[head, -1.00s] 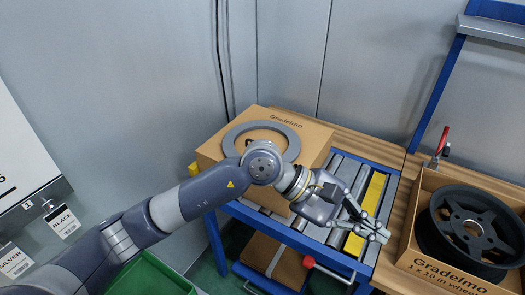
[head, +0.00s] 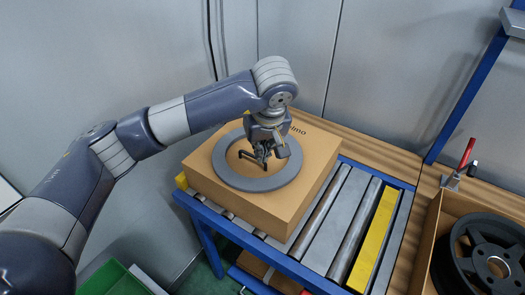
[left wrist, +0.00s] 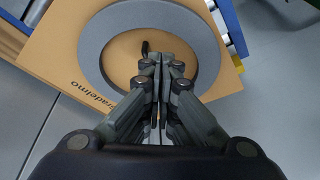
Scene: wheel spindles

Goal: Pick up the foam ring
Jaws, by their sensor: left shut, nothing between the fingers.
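The grey foam ring (head: 258,185) lies flat on top of a closed cardboard box (head: 285,212). In the left wrist view the ring (left wrist: 93,45) and the box (left wrist: 50,62) show ahead of the fingers. My left gripper (head: 262,163) points down over the ring's open middle, with its fingers shut and empty. In the left wrist view its closed fingertips (left wrist: 158,58) appear inside the ring's hole. I cannot tell whether they touch the box. Part of the ring's far side is hidden behind the gripper. My right gripper is not in view.
The box stands on a roller conveyor (head: 325,225) with a blue frame and a yellow strip (head: 375,240). An open carton (head: 432,235) with a dark wheel (head: 485,250) stands at the right. A grey wall is behind. A green crate (head: 115,280) is at lower left.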

